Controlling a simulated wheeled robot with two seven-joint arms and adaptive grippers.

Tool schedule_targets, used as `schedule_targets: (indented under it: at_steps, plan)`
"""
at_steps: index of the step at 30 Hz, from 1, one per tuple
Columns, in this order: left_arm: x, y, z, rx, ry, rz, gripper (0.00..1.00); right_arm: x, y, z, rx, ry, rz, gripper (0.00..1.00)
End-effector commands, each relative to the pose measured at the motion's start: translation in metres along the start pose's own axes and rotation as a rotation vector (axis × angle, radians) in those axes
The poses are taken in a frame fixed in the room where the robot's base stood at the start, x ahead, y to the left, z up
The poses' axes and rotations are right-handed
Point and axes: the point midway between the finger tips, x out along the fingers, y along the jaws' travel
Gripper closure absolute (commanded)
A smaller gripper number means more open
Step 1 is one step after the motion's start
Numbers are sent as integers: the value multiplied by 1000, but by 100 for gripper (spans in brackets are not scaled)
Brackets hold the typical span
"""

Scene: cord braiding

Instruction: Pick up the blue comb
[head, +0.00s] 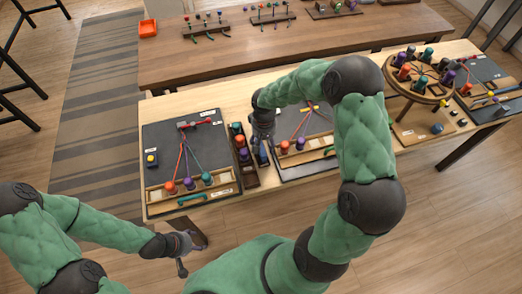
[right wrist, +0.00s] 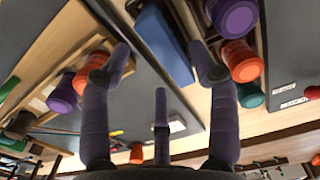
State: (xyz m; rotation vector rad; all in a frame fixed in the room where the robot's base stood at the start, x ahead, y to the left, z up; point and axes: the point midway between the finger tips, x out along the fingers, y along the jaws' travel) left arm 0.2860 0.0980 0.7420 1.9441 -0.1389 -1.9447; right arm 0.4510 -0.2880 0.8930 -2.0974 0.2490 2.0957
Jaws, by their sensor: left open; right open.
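A long blue piece (head: 262,155), which looks like the blue comb, lies between the left and middle dark mats. It also shows in the right wrist view (right wrist: 165,45), ahead of and between the spread fingertips; I cannot make out its teeth. My right gripper (head: 262,138) is open and empty, above or close to this piece and partly covering it in the head view. It also shows in the right wrist view (right wrist: 163,60). My left gripper (head: 188,256) is open and empty, off the table's front edge at the lower left.
A dark rack of coloured spools (head: 242,155) stands just left of the blue piece. The left mat (head: 160,128) carries cords, spools and a green handled tool (head: 192,199). A round spool stand (head: 425,94) is at the right. A brown table (head: 300,45) stands behind.

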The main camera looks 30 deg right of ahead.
Motion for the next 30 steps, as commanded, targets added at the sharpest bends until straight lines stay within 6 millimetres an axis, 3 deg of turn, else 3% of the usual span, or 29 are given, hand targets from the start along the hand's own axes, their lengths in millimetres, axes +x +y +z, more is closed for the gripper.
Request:
schedule_targets:
  at_steps: [7, 15, 21, 22, 30]
  plan:
    - [9, -3, 0, 0, 0, 0, 40, 36, -3, -2, 0, -1, -1, 39]
    - [9, -3, 0, 0, 0, 0, 40, 38, -4, -2, 0, 0, -1, 39]
    - [9, -3, 0, 0, 0, 0, 40, 38, -4, -2, 0, 0, -1, 96]
    - [9, -3, 0, 0, 0, 0, 40, 38, -4, -2, 0, 0, -1, 100]
    - [9, -3, 0, 0, 0, 0, 40, 38, -4, -2, 0, 0, -1, 100]
